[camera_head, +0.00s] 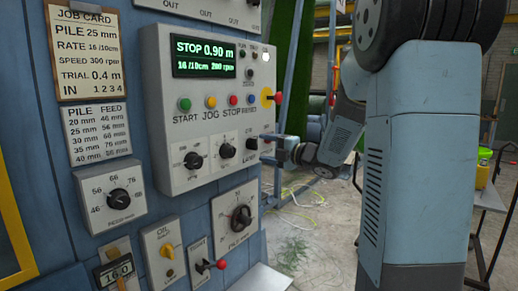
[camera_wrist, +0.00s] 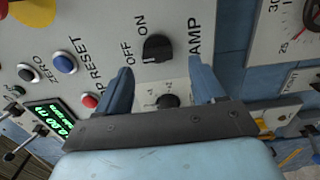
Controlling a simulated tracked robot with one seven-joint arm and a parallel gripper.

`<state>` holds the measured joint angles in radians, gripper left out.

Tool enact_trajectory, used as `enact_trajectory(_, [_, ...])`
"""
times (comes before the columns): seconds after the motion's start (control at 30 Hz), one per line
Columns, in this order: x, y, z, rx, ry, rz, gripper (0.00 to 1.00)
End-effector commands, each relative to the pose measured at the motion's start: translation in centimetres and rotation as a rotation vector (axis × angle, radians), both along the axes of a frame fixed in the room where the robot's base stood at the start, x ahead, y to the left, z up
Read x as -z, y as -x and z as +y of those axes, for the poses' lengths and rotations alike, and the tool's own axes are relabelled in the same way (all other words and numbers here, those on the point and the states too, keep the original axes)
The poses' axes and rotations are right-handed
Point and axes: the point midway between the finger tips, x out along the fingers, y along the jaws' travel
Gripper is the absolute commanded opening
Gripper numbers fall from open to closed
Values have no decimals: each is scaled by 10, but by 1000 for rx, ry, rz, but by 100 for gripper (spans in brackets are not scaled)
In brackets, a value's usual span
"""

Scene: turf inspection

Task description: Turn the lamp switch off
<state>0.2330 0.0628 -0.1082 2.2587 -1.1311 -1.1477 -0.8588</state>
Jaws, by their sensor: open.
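The lamp switch is a black knob (camera_wrist: 157,47) on a pale grey panel, with OFF and ON printed beside it and LAMP partly visible to its right in the wrist view. In the head view the lamp switch (camera_head: 252,143) is small, at the right edge of the control box. I cannot clearly tell which mark its pointer faces. My gripper (camera_wrist: 159,67) is open, its two blue fingers spread to either side of the knob's line and just short of it in the picture. Nothing is between the fingertips. My gripper also shows in the head view (camera_head: 273,139), right in front of the switch.
The control box (camera_head: 175,120) has a green display (camera_head: 205,58), several push buttons, and a red emergency button (camera_head: 277,98) on yellow above the switch. Another black dial (camera_head: 226,148) is to the switch's left. A red-knobbed lever (camera_head: 221,264) is lower down.

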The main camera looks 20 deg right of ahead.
Motion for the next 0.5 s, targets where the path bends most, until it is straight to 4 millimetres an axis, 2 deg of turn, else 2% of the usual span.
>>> enact_trajectory(0.3, [0, 51, -37, 2, 0, 0, 68])
enact_trajectory(0.5, [1, 71, -52, 2, 0, 1, 68])
